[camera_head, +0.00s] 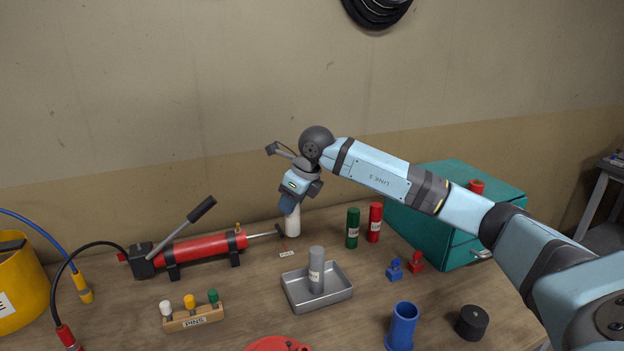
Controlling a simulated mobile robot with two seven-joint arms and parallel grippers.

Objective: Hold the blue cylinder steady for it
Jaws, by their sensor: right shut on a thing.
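The blue cylinder (402,328) stands upright at the front of the bench, right of the middle, with a dark opening in its top. My right gripper (289,206) is far from it, at the back of the bench near the wall. It points down and is shut on the top of a white cylinder (293,223), which is upright; whether its base touches the bench is hard to tell. My left gripper is not in view.
A grey cylinder stands in a metal tray (340,292). Green (352,228) and red (375,222) cylinders stand beside a teal cabinet (450,215). A red hand pump (205,247), a pin rack (192,318) and a black cylinder (472,322) are also on the bench.

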